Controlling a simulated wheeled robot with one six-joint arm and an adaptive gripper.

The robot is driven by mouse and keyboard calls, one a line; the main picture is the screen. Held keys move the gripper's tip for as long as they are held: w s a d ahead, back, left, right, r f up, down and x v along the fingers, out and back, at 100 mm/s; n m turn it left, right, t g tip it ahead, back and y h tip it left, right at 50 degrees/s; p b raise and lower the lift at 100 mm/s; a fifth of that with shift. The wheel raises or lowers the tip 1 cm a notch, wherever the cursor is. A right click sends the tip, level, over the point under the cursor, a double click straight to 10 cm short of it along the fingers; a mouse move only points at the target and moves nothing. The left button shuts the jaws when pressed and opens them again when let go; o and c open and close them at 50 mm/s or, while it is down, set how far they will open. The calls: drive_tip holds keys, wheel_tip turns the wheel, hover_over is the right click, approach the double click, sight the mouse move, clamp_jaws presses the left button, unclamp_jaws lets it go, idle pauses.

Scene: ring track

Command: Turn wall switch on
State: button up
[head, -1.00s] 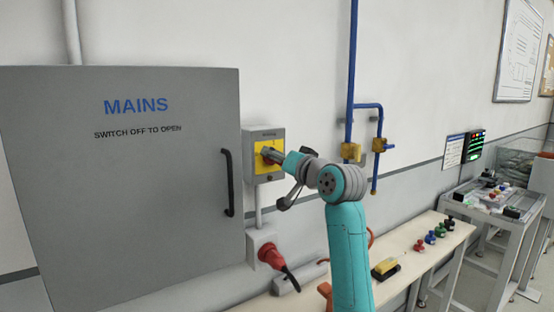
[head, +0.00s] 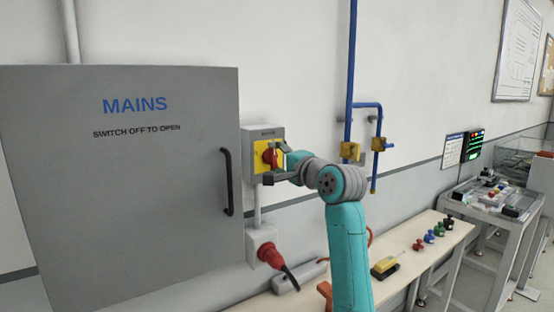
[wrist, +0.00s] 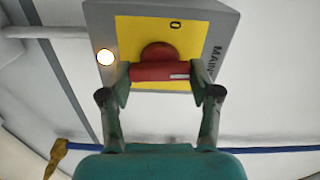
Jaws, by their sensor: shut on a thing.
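The wall switch is a grey box (head: 280,132) with a yellow plate (head: 262,148) and a red rotary handle (head: 270,157), right of the mains cabinet. My gripper (wrist: 160,78) is shut on the red handle (wrist: 158,72), one finger at each end of it. The handle has a white mark near its right end in the wrist view. A "0" is printed on the yellow plate (wrist: 130,28) there, and a round lamp (wrist: 105,57) beside the handle glows. In the head view my gripper reaches the switch from the right, and its fingers partly cover the plate.
The grey MAINS cabinet (head: 120,200) with a black handle (head: 227,182) is close on the left. A red plug (head: 268,255) sits below the switch. Blue pipes (head: 351,60) with brass valves (head: 350,151) run on the wall to the right. A bench (head: 400,262) stands below.

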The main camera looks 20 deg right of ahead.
drive_tip(key=shift+f+m, duration=0.1)
drive_tip(key=shift+m, duration=0.4)
drive_tip(key=o, duration=1.1)
drive_tip(key=shift+o, duration=0.2)
drive_tip(key=v, duration=1.2)
